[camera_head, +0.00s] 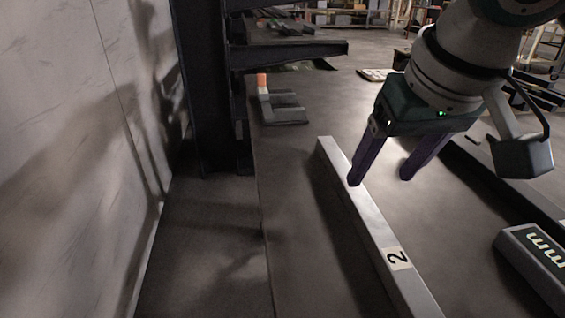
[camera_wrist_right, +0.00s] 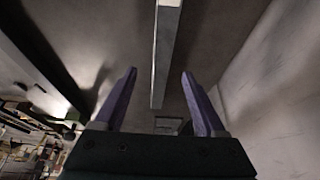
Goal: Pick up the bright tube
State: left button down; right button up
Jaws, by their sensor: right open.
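The bright tube (camera_head: 359,213) is a long, pale square bar with a label reading "2". In the head view it runs from the middle down to the lower right edge. My right gripper (camera_head: 380,178) has purple fingers and is open and empty above the tube's far part. In the right wrist view the tube (camera_wrist_right: 164,55) comes down from the top edge and ends near the middle. There it lines up between the two fingertips of the right gripper (camera_wrist_right: 158,75), with a gap on each side. My left gripper is not in view.
A dark rack (camera_head: 205,90) stands at the upper left beside a pale wall (camera_head: 75,140). An orange-topped L-shaped object (camera_head: 280,112) is on the floor beyond the tube.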

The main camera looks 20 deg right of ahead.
aim_at(361, 197)
jog(key=b+x, duration=0.2)
jog(key=x, duration=0.5)
jog(key=shift+w+a+f, duration=0.1)
jog(key=shift+w+f, duration=0.2)
grip_shut()
jog(key=shift+r, duration=0.15)
dwell(1.0)
